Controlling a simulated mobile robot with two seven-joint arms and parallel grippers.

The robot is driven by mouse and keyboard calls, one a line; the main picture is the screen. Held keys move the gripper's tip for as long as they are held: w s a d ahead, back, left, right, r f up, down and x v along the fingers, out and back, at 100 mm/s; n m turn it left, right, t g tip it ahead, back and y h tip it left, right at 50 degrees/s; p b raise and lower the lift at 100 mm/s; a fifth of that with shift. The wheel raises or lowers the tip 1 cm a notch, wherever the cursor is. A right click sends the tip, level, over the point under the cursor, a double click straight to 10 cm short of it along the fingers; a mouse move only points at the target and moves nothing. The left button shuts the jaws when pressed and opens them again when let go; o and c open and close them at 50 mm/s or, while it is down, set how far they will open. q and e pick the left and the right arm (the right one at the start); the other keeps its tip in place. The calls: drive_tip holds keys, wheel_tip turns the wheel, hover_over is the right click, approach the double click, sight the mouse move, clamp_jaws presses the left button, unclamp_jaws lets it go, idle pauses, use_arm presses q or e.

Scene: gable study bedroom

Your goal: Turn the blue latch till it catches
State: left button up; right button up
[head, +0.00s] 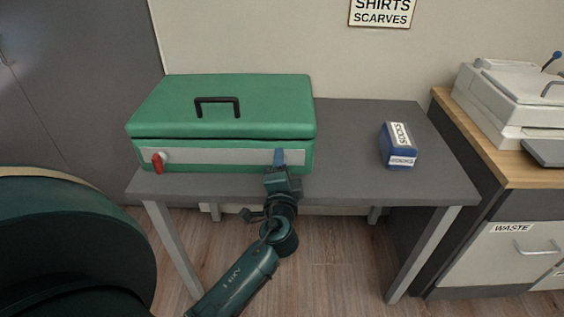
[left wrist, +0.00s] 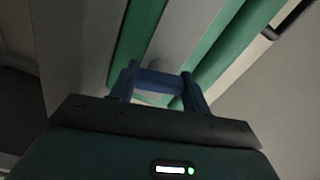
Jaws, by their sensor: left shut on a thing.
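A green case (head: 225,103) with a black handle on top sits closed on the grey table. A pale strip runs along its front, with a blue latch (head: 279,156) near the right end and a red latch (head: 157,163) near the left end. The red latch hangs down. My left gripper (head: 281,168) is at the front of the case, shut on the blue latch. In the left wrist view the latch (left wrist: 158,80) lies between the two fingers, in front of a round pale boss. The gripper partly hides the latch, so its exact angle is unclear. My right gripper is out of view.
A blue box (head: 398,147) with white labels stands on the right of the grey table (head: 345,125). A wooden-topped cabinet (head: 535,174) with a white machine (head: 500,95) is further right. A dark green rounded thing (head: 75,240) fills the lower left.

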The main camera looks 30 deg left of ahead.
use_arm(q)
drive_tip(key=shift+r+m+p, duration=0.2)
drive_tip(key=shift+m+p, duration=0.2)
drive_tip(key=shift+m, duration=0.7)
drive_tip(key=shift+o, duration=0.2)
drive_tip(key=shift+m, duration=0.4)
drive_tip(key=o, duration=1)
drive_tip(key=shift+f, duration=0.15)
drive_tip(key=shift+c, duration=0.2)
drive_tip(key=shift+f, duration=0.1)
